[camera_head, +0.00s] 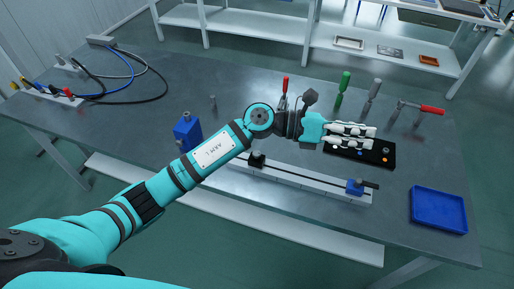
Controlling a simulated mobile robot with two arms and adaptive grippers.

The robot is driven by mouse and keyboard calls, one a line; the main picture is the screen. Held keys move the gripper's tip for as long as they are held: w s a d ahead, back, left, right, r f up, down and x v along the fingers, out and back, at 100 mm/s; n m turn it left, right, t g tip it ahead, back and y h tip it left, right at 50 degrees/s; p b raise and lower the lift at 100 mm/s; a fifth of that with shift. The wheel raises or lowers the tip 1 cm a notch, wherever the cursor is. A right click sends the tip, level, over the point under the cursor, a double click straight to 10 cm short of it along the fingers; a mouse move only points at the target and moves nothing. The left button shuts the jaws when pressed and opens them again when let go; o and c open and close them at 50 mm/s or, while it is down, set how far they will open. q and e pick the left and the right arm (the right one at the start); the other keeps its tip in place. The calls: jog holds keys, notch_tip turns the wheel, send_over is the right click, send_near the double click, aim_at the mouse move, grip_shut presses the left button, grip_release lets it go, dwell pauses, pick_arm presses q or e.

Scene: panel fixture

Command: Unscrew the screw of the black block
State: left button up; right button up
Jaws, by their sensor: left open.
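A small black block (257,160) sits on the long pale rail (310,188), below my left forearm. It is too small and too near my arm for me to make out its screw. My left gripper (372,138) is open and well to the right of the block. Its pale fingers point right, over the back edge of a black panel (377,157) with coloured buttons. I see nothing held between the fingers. The fingers and hand hide part of the panel, and I cannot tell whether they touch it. My right gripper is not in view.
A blue block (355,187) with a dark rod sits at the rail's right end. A blue tray (438,210) lies at right. Red (285,84), green (343,86) and grey (374,89) handled tools stand behind my gripper. Cables (115,75) lie at left.

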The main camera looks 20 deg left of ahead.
pick_arm(q)
notch_tip(320, 180, down, 4)
jog(key=a+m+g+y, duration=0.2)
jog(key=m+g+y, duration=0.1)
jog(key=m+y, duration=0.15)
jog(key=m+y+p, duration=0.1)
jog(key=m+y, duration=0.3)
jog(key=y, duration=0.9)
send_over(256, 153)
jog(key=f, duration=0.2)
notch_tip(256, 153, down, 16)
jog(key=p, duration=0.4)
jog(key=shift+w+d, duration=0.1)
jog(key=shift+c, duration=0.3)
grip_shut()
